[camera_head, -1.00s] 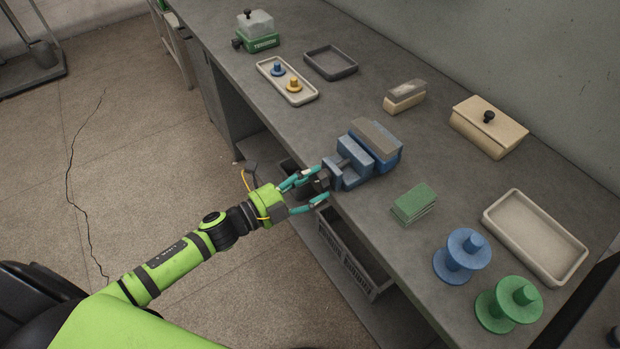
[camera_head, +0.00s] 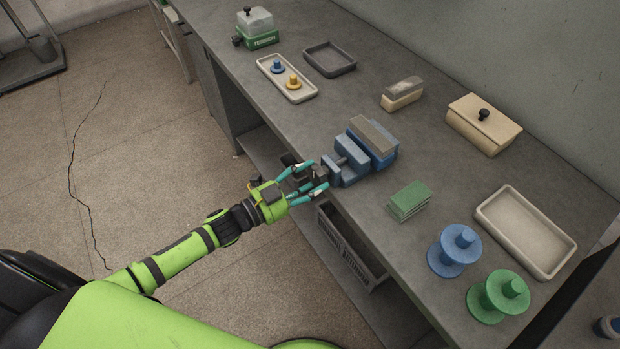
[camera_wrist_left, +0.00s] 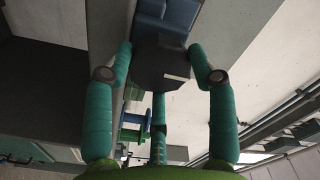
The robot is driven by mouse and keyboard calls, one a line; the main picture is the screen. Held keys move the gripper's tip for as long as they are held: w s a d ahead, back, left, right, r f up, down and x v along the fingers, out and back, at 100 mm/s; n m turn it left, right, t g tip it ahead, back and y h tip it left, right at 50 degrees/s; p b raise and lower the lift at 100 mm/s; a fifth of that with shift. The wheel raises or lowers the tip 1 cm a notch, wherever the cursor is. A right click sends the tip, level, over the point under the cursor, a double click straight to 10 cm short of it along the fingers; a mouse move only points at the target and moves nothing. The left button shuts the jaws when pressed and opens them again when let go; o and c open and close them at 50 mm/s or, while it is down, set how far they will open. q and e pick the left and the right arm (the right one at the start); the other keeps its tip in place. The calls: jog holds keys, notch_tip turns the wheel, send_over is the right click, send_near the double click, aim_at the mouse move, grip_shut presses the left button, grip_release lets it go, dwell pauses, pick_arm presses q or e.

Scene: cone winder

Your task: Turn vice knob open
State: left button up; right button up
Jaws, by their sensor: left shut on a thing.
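The blue vice (camera_head: 362,150) sits at the front edge of the grey workbench, with a grey block on its top. Its dark knob (camera_head: 318,173) sticks out over the edge toward my arm. My left gripper (camera_head: 314,177) is shut on the knob, with teal fingers on either side of it. In the left wrist view the dark, faceted knob (camera_wrist_left: 161,68) fills the space between the fingertips, and the blue vice body (camera_wrist_left: 165,20) shows behind it. The knob is partly hidden by the fingers in the head view. My right gripper is not in view.
Green pads (camera_head: 409,201), a blue spool (camera_head: 455,250) and a green spool (camera_head: 498,296) stand right of the vice. A pale tray (camera_head: 490,222) lies beyond them. A small tray (camera_head: 268,68) with two pegs lies left. A crate (camera_head: 350,262) sits below the bench.

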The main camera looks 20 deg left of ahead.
pick_arm(q)
jog(key=shift+w+a+f, duration=0.15)
jog(key=shift+a+f, duration=0.05)
jog(key=shift+a, duration=0.15)
jog(key=o, duration=1.2)
jog(key=shift+c, duration=0.2)
jog(key=shift+w+f, duration=0.15)
jog(key=shift+w, duration=0.05)
jog(key=shift+s, duration=0.3)
jog(key=v, duration=1.1)
jog(key=shift+s+a+r, duration=0.2)
jog(key=shift+s, duration=0.1)
